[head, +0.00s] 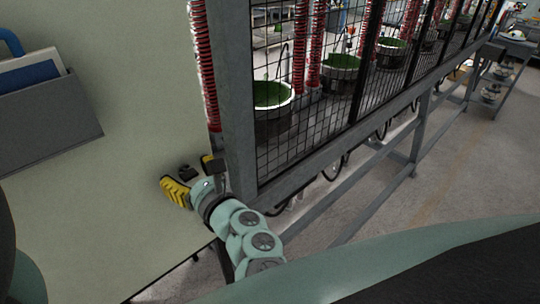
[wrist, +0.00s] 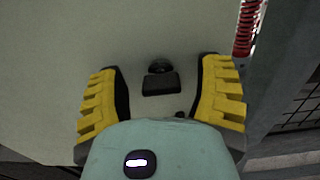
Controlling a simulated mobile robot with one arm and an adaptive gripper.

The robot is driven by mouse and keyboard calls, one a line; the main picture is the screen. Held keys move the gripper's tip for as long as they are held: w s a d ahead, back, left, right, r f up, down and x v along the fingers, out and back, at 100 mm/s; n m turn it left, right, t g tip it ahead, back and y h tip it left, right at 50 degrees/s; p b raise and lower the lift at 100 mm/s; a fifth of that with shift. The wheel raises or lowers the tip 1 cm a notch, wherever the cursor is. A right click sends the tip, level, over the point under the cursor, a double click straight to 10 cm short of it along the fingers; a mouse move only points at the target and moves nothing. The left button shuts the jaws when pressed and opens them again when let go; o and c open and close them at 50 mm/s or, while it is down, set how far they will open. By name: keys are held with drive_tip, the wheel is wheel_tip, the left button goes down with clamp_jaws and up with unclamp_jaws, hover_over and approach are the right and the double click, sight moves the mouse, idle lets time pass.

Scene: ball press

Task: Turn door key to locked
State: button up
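The door key (wrist: 160,82) is a small black block with a rounded black part behind it, on the pale panel (wrist: 60,50). It sits between my gripper's two yellow-and-black fingers in the wrist view, with a gap on each side. My gripper (wrist: 161,68) is open and empty. In the head view my gripper (head: 192,178) is beside the panel, left of the grey cage post, with the dark key (head: 187,172) between its fingers. How far the fingertips are from the panel, I cannot tell. No locked or unlocked marking is legible.
A grey cage post (head: 232,100) stands close to the right of my gripper, with black wire mesh (head: 330,80) beyond it. A red coiled hose (head: 203,65) runs beside the post. A grey document holder (head: 45,120) is on the panel at left. Open floor (head: 460,170) lies right.

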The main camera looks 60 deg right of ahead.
clamp_jaws()
idle(0.3)
drive_tip(key=shift+m, duration=0.3)
drive_tip(key=shift+f+m+b, duration=0.1)
drive_tip(key=shift+m+b, duration=0.5)
drive_tip(key=shift+m, duration=1)
drive_tip(key=m, duration=0.5)
drive_tip(key=shift+d+m, duration=0.1)
drive_tip(key=shift+m, duration=0.2)
drive_tip(key=m+p, duration=0.1)
drive_tip(key=m, duration=0.3)
drive_tip(key=shift+p, duration=0.4)
drive_tip(key=shift+d+f+m+p, duration=0.1)
drive_tip(key=shift+m+p, duration=0.55)
drive_tip(key=shift+m, duration=1.65)
drive_tip(key=shift+s, duration=0.1)
